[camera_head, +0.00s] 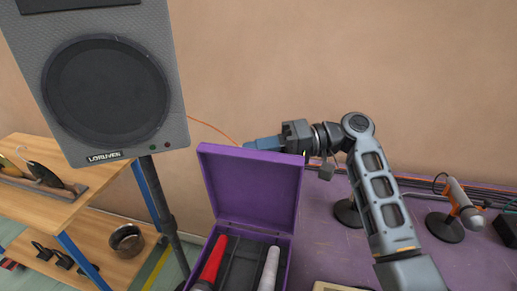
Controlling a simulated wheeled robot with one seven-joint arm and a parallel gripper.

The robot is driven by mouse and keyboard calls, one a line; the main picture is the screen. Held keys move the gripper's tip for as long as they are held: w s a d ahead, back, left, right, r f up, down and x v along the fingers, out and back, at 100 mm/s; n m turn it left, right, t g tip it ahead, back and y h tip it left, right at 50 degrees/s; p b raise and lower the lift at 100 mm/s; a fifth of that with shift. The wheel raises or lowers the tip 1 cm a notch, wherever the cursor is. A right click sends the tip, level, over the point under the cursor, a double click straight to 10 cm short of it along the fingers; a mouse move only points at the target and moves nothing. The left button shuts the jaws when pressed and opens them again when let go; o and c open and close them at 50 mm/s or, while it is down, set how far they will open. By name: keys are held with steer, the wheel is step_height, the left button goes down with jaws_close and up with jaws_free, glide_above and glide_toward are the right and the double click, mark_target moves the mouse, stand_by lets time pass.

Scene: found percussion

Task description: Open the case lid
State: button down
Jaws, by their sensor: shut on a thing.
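A purple case (287,258) stands open on the purple table. Its lid (250,187) is raised and stands roughly upright, slightly tilted back. A red-handled microphone (212,262) and a pale grey-handled one (269,268) lie in the dark inside of the case. My gripper (254,143) reaches in from the right at the lid's top edge, with its blue fingers along that edge. It is shut on the lid; the exact contact is partly hidden behind the lid.
A large grey loudspeaker (105,85) on a stand is at the left. Wooden shelves (80,208) hold a pot (127,240) and small items. An orange-and-grey microphone (460,203) on a round base stands at the right. Cables run along the wall. The table is partly clear right of the case.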

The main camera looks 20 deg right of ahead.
steer(key=c, duration=1.2)
jaws_free()
steer(key=shift+d, duration=0.1)
steer(key=f+b+v, duration=0.1)
steer(key=v, duration=0.6)
steer(key=shift+d+r+b, duration=0.3)
steer(key=shift+r, duration=0.2)
